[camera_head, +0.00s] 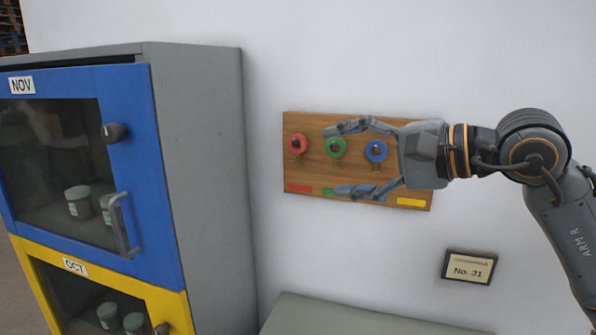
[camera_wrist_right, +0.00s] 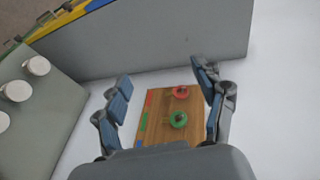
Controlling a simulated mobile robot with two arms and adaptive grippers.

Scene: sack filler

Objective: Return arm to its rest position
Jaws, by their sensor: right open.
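My right gripper (camera_head: 350,158) is open in front of the wooden key board on the wall, with its fingers pointing left. No object shows between its fingers; it also shows open in the right wrist view (camera_wrist_right: 163,95). The wooden board (camera_head: 315,165) carries a red ring tag (camera_head: 298,143), a green ring tag (camera_head: 335,148) and a blue ring tag (camera_head: 375,151) on hooks. Colour strips run along its lower edge. The gripper palm hides the board's right part, above the yellow strip (camera_head: 411,203). I cannot tell whether the fingers touch the board. My left gripper is out of view.
A grey cabinet (camera_head: 205,180) stands left, with a blue NOV door (camera_head: 140,165) and a yellow OCT door (camera_head: 170,305), both with jars behind glass. A No. 31 plaque (camera_head: 468,267) hangs at lower right. A grey-green surface (camera_head: 340,318) lies below. The wall above is clear.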

